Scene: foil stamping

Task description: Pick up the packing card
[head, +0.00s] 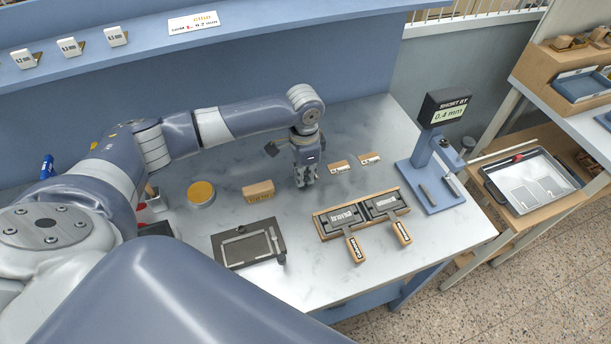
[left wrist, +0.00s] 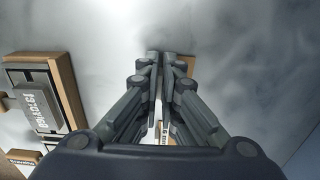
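I cannot tell for sure which thing is the packing card. Two small wooden holders with white labels, a nearer one (head: 340,167) and a farther one (head: 369,158), stand on the table right of my left gripper (head: 304,181). That gripper points down over the table. In the left wrist view, its fingertips (left wrist: 161,58) are almost together, with a narrow gap; I cannot tell whether something thin is between them. Wooden pieces with a white label (left wrist: 164,133) show partly behind the fingers. My right gripper is out of view.
A wooden block (head: 258,191) and a gold-topped tin (head: 201,192) stand left of the gripper. A wooden tray with two handled type holders (head: 358,215) lies in front. A blue gauge reading "SHORT BY 0.4 mm" (head: 447,113) stands at right. The front right table is clear.

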